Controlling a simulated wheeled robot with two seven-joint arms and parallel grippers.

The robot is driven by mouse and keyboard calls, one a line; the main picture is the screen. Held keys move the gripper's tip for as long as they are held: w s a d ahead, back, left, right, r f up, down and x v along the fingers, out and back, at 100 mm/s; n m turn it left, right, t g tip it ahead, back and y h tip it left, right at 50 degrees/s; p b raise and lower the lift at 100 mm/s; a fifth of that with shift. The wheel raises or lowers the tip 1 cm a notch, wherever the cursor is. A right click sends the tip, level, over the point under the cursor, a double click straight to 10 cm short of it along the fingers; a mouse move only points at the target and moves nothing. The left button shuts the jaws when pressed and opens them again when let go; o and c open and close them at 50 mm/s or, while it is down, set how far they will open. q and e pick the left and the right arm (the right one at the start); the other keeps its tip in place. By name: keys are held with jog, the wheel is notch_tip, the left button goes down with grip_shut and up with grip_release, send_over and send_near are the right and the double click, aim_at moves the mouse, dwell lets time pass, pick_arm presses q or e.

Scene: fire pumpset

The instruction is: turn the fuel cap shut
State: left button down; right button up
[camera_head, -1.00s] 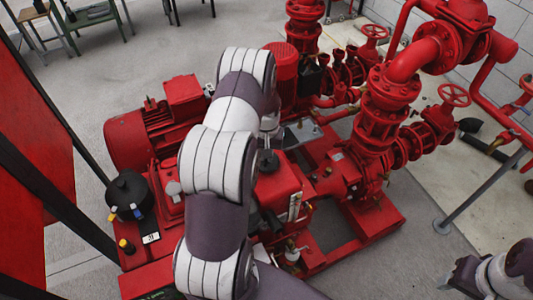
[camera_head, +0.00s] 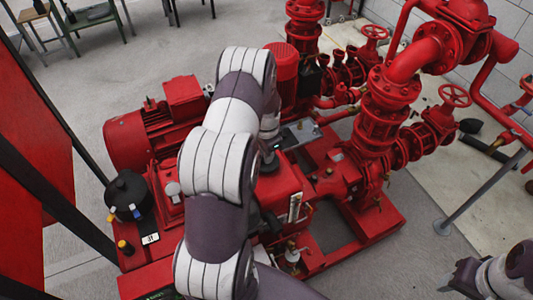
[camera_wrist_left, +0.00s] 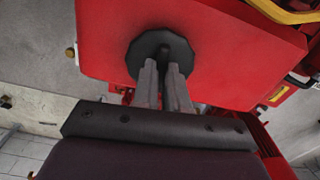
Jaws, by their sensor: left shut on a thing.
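The fuel cap (camera_wrist_left: 147,48) is a black round cap with a scalloped rim on top of the red fuel tank (camera_wrist_left: 225,45) in the left wrist view. My left gripper (camera_wrist_left: 164,73) is shut on the cap's raised middle part, with its two grey fingers on either side of it. In the head view, my left arm reaches over the red tank (camera_head: 280,187) and hides most of the cap and the fingers. My right gripper (camera_head: 463,274) is at the lower right corner, away from the pumpset; its jaws are not clear.
The red motor (camera_head: 150,135) and a black round container (camera_head: 128,192) are left of my arm. Red pipes and valves (camera_head: 392,95) stand to the right. A grey post (camera_head: 480,195) stands on the floor at right.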

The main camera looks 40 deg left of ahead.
pick_arm(q)
jog(key=shift+w+m, duration=0.1)
jog(key=shift+m, duration=0.5)
jog(key=shift+r, duration=0.1)
jog(key=c, duration=1.2)
grip_release()
jog(key=shift+o, duration=0.2)
notch_tip(320, 180, up, 13)
jog(key=b, duration=0.2)
jog(key=shift+f, duration=0.2)
